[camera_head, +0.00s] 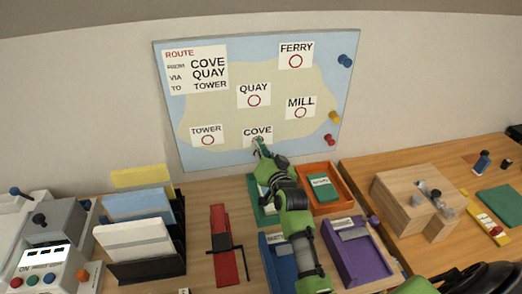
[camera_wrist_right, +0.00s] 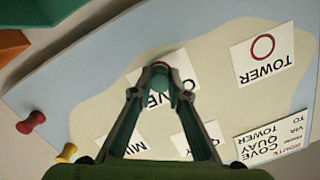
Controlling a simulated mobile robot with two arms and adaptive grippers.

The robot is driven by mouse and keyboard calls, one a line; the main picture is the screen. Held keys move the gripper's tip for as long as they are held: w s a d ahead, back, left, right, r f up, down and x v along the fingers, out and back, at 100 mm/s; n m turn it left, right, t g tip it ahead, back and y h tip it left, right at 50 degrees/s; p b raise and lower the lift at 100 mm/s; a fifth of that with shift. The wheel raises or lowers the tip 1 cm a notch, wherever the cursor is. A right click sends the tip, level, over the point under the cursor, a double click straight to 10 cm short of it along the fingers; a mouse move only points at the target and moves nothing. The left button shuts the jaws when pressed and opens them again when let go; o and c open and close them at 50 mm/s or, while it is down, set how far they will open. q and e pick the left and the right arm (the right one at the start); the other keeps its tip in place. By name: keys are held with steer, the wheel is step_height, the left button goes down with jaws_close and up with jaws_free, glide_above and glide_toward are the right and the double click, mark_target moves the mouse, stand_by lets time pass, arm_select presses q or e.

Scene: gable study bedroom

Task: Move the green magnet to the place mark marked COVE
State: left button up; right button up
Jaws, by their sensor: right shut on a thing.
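The map board (camera_head: 330,70) on the wall bears place cards, each with a red ring. The COVE card (camera_head: 250,131) is at the bottom middle; in the wrist view it (camera_wrist_right: 140,72) is partly covered by my fingers. My right gripper (camera_head: 258,142) is at the COVE ring, with its fingers closed together. It also shows in the wrist view (camera_wrist_right: 160,78), its tips over the card. The green magnet is mostly hidden between the fingertips; a small dark green bit (camera_wrist_right: 159,67) shows there. I cannot tell whether it touches the board. My left gripper is not in view.
Blue (camera_head: 346,61), yellow (camera_head: 334,117) and red (camera_head: 329,140) magnets sit at the board's right edge. Below are an orange tray (camera_head: 342,181), a purple tray (camera_head: 375,265), a file holder (camera_head: 170,262) and a red tool (camera_head: 222,240). A wooden block (camera_head: 405,205) stands right.

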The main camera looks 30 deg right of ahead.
steer(key=shift+w, duration=0.1)
stand_by(0.3)
steer(key=o, duration=0.9)
steer(key=shift+c, duration=0.2)
steer(key=f+p+v, duration=0.1)
steer(key=p+v, duration=0.3)
steer(key=v, duration=0.3)
steer(key=shift+a, duration=0.25)
steer(key=shift+r, duration=0.15)
